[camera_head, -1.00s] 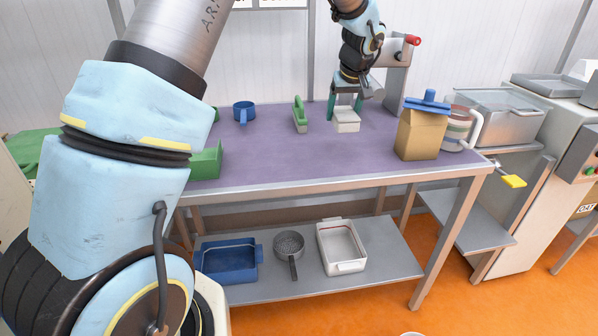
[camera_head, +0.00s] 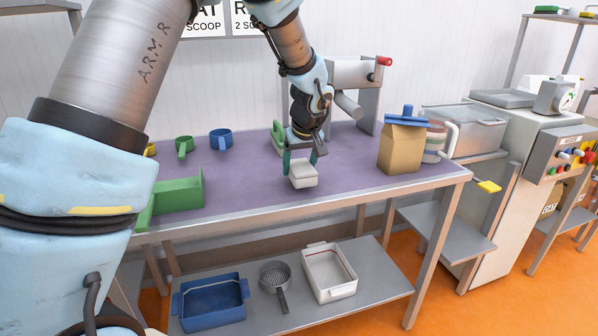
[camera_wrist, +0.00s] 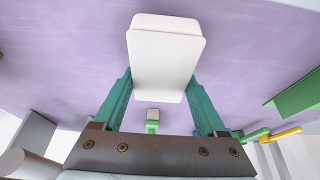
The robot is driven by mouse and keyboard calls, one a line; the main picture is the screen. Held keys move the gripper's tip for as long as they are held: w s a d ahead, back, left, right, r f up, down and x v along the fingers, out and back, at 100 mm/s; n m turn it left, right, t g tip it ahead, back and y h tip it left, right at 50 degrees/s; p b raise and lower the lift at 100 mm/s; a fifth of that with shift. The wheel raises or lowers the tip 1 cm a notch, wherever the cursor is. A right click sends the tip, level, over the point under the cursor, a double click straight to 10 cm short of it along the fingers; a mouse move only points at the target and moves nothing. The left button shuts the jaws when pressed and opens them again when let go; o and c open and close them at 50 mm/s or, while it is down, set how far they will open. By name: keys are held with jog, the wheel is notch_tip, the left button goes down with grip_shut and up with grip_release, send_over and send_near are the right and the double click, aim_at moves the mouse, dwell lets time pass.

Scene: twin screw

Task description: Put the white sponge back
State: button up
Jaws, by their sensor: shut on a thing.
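The white sponge (camera_head: 303,174) is a pale rounded block over the front part of the purple tabletop (camera_head: 245,190). My gripper (camera_head: 301,160) is shut on it, with the green fingers on either side. In the wrist view the sponge (camera_wrist: 165,55) sticks out beyond the fingertips of my gripper (camera_wrist: 162,95). Purple tabletop fills the view behind it. I cannot tell exactly how far it is above the table.
Blue (camera_head: 221,140) and green (camera_head: 184,146) cups stand behind.

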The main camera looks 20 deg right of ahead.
aim_at(305, 172)
jog(key=shift+f, duration=0.9)
jog(key=shift+f, duration=0.2)
jog(key=o, duration=1.2)
jog(key=shift+o, duration=0.2)
jog(key=shift+r, duration=0.1)
jog(key=shift+s+r, duration=0.15)
jog(key=shift+r, duration=0.3)
jog(key=b+v, duration=0.1)
jog(key=v, duration=1)
jog(key=shift+r, duration=0.15)
